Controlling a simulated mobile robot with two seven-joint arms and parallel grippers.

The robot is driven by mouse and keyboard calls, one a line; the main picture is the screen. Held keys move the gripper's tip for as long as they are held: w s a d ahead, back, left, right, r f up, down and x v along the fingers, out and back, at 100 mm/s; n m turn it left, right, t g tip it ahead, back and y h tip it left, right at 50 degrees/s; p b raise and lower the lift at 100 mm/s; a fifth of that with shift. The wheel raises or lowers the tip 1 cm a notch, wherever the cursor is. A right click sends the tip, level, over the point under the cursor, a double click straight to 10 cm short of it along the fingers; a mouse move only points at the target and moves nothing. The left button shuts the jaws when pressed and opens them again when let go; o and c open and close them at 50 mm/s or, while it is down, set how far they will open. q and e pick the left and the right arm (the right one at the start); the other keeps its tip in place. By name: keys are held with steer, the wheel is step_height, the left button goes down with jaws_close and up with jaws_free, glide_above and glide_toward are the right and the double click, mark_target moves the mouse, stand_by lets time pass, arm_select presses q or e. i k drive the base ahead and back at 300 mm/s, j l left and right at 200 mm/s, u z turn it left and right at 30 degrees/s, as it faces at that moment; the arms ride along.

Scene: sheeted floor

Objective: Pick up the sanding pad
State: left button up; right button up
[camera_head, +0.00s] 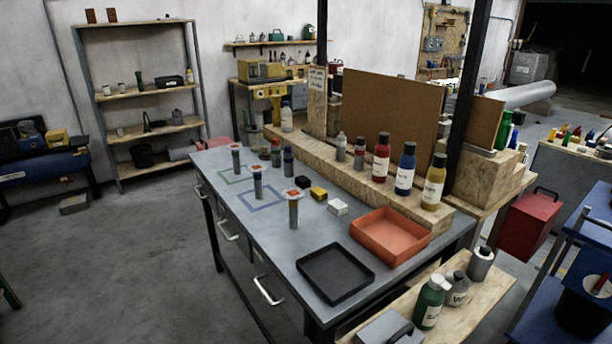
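Several small block-shaped things lie on the grey workbench (225,196): a dark block (303,182), a yellow and black block (318,194) and a white block (338,207). One of them may be the sanding pad; I cannot tell which from this distance. They lie apart, in a diagonal row near the middle of the bench, left of the raised wooden ledge. Neither of my grippers is in view.
Upright grey cylinders with pale tops, one here (293,212), stand left of the blocks. A black tray (335,296) and an orange tray (397,258) lie nearer. Red (381,160), blue (404,172) and yellow (433,185) bottles stand on the ledge. Open floor lies left.

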mark_target(303, 182)
steer(key=i+j+z, duration=0.1)
steer(key=i+j, duration=0.2)
steer(key=i+j+z, duration=0.15)
steer(key=j, duration=0.25)
steer(key=i+j+z, duration=0.1)
steer(key=i+j, duration=0.25)
steer(key=i+j+z, duration=0.1)
steer(key=i+j, duration=0.15)
steer(key=j, duration=0.2)
